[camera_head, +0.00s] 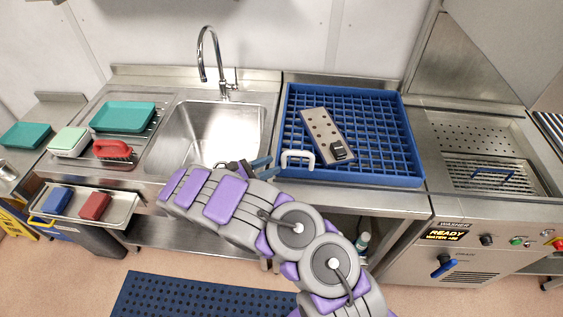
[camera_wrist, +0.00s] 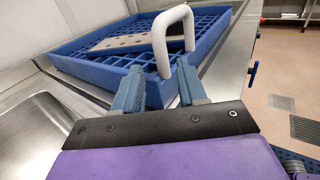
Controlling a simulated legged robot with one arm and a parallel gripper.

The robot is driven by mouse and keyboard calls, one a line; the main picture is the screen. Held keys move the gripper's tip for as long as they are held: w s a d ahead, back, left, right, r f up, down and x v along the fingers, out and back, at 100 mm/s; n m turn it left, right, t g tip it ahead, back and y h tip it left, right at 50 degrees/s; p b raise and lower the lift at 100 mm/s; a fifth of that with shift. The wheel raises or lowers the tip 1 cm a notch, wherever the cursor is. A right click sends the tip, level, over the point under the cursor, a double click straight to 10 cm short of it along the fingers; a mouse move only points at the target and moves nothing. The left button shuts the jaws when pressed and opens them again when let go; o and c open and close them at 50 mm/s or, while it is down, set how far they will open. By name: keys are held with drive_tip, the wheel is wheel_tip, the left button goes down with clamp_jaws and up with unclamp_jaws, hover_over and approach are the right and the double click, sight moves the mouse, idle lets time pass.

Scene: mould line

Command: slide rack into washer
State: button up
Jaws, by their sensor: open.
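The blue rack (camera_head: 385,135) lies flat on the steel counter between the sink and the washer. A perforated metal plate with a black block (camera_head: 327,133) lies in it. A white handle (camera_head: 297,158) stands up from the rack's front left side; it also shows in the wrist view (camera_wrist: 161,42). My gripper (camera_head: 262,166) is open just left of the handle. In the wrist view its two blue fingers (camera_wrist: 157,84) point toward the handle, which stands beyond the fingertips, apparently apart from them. The washer (camera_head: 480,160) is at the right, its bed exposed and its display reading READY.
A sink with a tap (camera_head: 212,60) is left of the rack. Teal trays (camera_head: 123,116), a red brush (camera_head: 113,150) and a pale green box (camera_head: 67,142) sit further left. A low tray (camera_head: 120,205) holds a blue and a red block. A blue lever (camera_head: 443,265) is on the washer's front.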

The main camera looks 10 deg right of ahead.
sight(284, 160)
drive_tip(key=x, duration=0.5)
drive_tip(key=shift+d+b, duration=0.3)
drive_tip(key=shift+d, duration=0.05)
drive_tip(key=shift+a, duration=0.2)
drive_tip(key=shift+c, duration=0.3)
drive_tip(key=shift+d, duration=0.2)
drive_tip(key=c, duration=0.5)
clamp_jaws()
